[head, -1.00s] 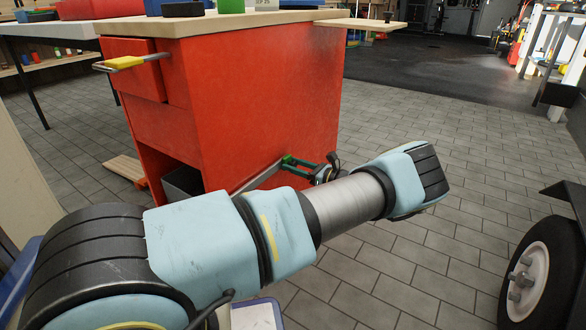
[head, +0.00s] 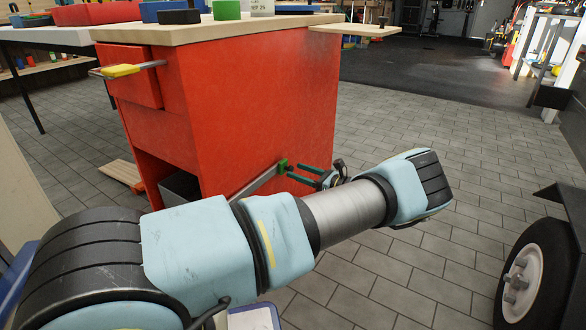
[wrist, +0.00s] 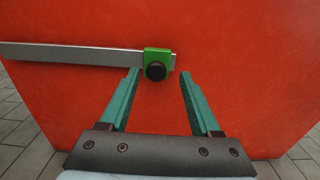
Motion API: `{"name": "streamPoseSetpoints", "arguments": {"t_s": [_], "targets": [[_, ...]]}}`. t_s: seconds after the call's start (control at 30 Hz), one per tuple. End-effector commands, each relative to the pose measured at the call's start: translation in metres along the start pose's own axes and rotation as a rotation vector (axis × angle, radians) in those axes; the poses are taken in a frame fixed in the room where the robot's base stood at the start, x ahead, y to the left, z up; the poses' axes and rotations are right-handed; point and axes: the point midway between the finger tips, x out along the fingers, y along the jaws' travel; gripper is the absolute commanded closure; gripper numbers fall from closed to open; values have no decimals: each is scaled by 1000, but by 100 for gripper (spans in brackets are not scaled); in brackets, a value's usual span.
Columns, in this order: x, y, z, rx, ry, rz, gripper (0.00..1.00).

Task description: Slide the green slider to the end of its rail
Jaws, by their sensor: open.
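The green slider (wrist: 157,55) with a black round knob sits on a grey metal rail (wrist: 75,55) on the side of the red cabinet. In the wrist view it is near the right end of the rail, with a short piece of rail showing to its right. In the head view the slider (head: 283,166) and rail (head: 258,181) are low on the cabinet, partly hidden by my arm. My gripper (wrist: 158,73) is open, its two teal fingers pointing at the cabinet. The knob shows between the fingertips, nearer the left one. I cannot tell whether they touch.
The red cabinet (head: 255,100) carries a wooden top with several boxes. A drawer with a yellow handle (head: 121,70) is on its left face. A black wheel (head: 540,275) stands at the right. The tiled floor between is clear.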

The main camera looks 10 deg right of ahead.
Motion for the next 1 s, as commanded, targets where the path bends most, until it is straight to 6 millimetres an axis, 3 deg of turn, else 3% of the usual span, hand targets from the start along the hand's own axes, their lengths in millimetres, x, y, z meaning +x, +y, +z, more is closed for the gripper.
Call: {"name": "streamPoseSetpoints", "arguments": {"t_s": [0.2,0.4,1.0], "targets": [[-45,-1,2,0,2,-3,36],[-70,-1,1,0,0,-3,36],[-76,0,0,0,0,-2,36]]}}
